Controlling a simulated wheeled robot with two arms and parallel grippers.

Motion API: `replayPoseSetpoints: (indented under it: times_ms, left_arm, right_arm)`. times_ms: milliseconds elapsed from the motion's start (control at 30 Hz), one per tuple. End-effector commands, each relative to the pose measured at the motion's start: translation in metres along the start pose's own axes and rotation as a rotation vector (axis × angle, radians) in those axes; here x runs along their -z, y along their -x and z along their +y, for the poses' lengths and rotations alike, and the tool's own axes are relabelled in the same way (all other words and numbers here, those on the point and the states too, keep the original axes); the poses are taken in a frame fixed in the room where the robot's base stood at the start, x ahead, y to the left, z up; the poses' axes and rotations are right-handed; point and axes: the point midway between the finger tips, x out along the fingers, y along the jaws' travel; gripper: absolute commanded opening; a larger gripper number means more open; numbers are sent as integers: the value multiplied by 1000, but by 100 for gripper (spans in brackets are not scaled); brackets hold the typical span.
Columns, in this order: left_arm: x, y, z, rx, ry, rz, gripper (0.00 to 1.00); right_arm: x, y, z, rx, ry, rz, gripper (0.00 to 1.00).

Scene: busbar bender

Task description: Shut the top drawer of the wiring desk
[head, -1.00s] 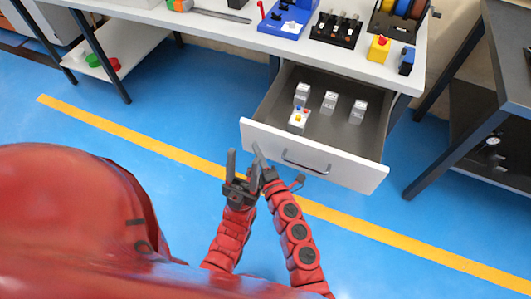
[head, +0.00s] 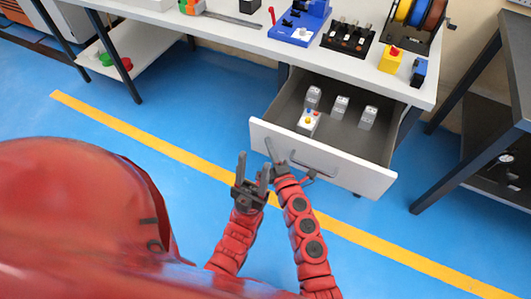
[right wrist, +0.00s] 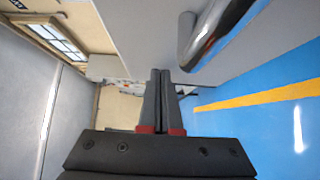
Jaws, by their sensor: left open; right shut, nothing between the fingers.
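The wiring desk's top drawer (head: 345,134) stands pulled out in the head view. Its pale front panel (head: 375,180) has a grey bar handle (head: 318,164). My right gripper (head: 270,148) is shut and empty at the panel's left part, left of the handle. In the right wrist view its closed fingers (right wrist: 160,75) lie close to the grey panel (right wrist: 135,30), with the metal handle (right wrist: 222,32) to the upper right. I cannot tell whether they touch the panel. My left gripper (head: 254,165) is open and empty, lower and left of the right one, apart from the drawer.
Several small grey modules (head: 341,106) and a box with coloured buttons (head: 308,122) stand inside the drawer. The desktop (head: 255,36) above holds a blue fixture (head: 300,24), a yellow box (head: 390,60) and wire spools (head: 420,12). A dark-legged table (head: 470,125) stands at right. Blue floor is clear in front.

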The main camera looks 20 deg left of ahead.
Motion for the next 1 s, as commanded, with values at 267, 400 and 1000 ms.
replayPoseSetpoints:
  times_ms: [267,400,1000]
  left_arm:
    - [-4,20,1,0,0,0,50]
    - [-6,36,2,0,0,0,50]
    - [-22,129,6,0,0,0,50]
  right_arm:
    - [-52,-53,-2,-4,1,-1,0]
    - [-81,-80,-4,-3,1,-5,0]
    - [-167,-168,-6,-4,-1,-1,0]
